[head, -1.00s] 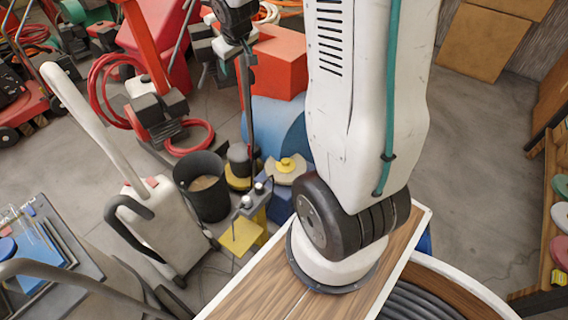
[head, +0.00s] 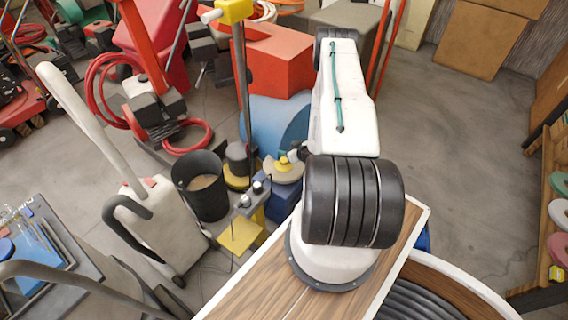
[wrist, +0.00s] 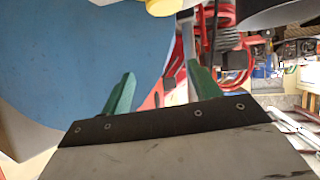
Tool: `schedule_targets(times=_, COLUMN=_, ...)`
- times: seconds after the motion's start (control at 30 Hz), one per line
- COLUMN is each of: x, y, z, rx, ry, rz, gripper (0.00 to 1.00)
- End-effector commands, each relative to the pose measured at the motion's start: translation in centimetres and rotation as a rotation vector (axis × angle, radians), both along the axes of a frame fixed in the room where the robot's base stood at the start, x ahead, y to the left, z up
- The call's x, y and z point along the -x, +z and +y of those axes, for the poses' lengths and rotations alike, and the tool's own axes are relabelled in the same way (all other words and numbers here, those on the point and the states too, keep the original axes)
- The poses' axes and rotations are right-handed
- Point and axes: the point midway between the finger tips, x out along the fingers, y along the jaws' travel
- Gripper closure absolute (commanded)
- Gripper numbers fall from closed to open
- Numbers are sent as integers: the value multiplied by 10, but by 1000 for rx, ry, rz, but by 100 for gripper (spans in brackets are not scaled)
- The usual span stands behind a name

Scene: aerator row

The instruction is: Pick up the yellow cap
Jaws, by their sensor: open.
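The yellow cap (head: 283,161) sits on top of a pale round float beside the blue drum (head: 268,122) in the head view. A yellow rounded edge at the top of the wrist view (wrist: 163,6) may be the cap, but it is cut off. My gripper (wrist: 163,88) shows in the wrist view with its two green fingers spread apart and nothing between them. The blue drum fills the left of the wrist view, behind the fingers. In the head view my arm hides most of the gripper; a dark part shows just right of the cap.
A black bucket (head: 202,186) and a grey post with a yellow top (head: 236,10) stand left of the cap. A red box (head: 268,62) is behind the drum. A white wheeled machine (head: 150,215) stands at left. Floor (head: 470,130) on the right is clear.

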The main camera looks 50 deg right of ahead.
Motion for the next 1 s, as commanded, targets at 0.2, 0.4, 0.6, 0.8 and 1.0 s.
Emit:
schedule_targets(times=0.2, x=42, y=-51, z=24, rx=-38, ry=-32, rz=-107, gripper=38)
schedule_targets(times=0.4, x=41, y=-62, z=27, rx=-40, ry=-35, rz=-137, gripper=38)
schedule_targets(times=0.6, x=20, y=-71, z=22, rx=-41, ry=-35, rz=-136, gripper=38)
schedule_targets(times=0.8, x=-7, y=-82, z=15, rx=-40, ry=-34, rz=-135, gripper=38)
schedule_targets(times=1.0, x=-20, y=-87, z=11, rx=-42, ry=-38, rz=-134, gripper=38)
